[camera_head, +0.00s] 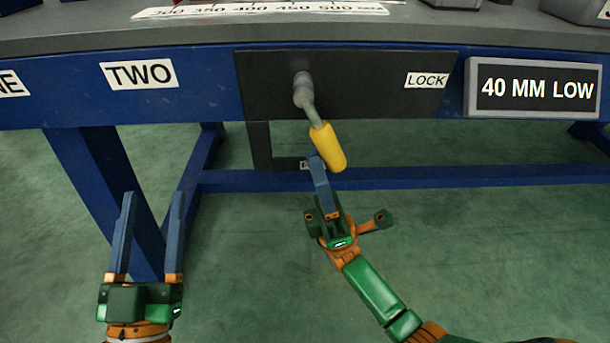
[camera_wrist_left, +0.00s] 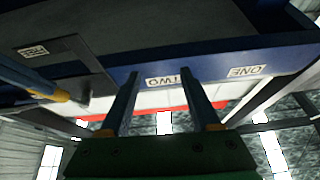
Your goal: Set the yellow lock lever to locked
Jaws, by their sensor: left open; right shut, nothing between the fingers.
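The lock lever has a grey metal shaft and a yellow grip (camera_head: 328,148). It hangs down and slightly right from a grey pivot (camera_head: 302,80) on a dark plate (camera_head: 370,85). The LOCK label (camera_head: 426,80) is to the right of the pivot. A small label (camera_head: 306,164), partly hidden, is below the grip. My right gripper (camera_head: 316,160) is shut and empty, its fingertips at the lower left of the yellow grip; I cannot tell if they touch it. My left gripper (camera_head: 153,194) is open and empty, below and left of the lever. It also shows in the left wrist view (camera_wrist_left: 161,76).
The blue bench frame (camera_head: 210,85) carries a TWO label (camera_head: 139,75) and a 40 MM LOW sign (camera_head: 537,88) at right. A blue leg (camera_head: 95,180) stands behind my left gripper. A low blue rail (camera_head: 430,177) runs across below. Green floor is open in front.

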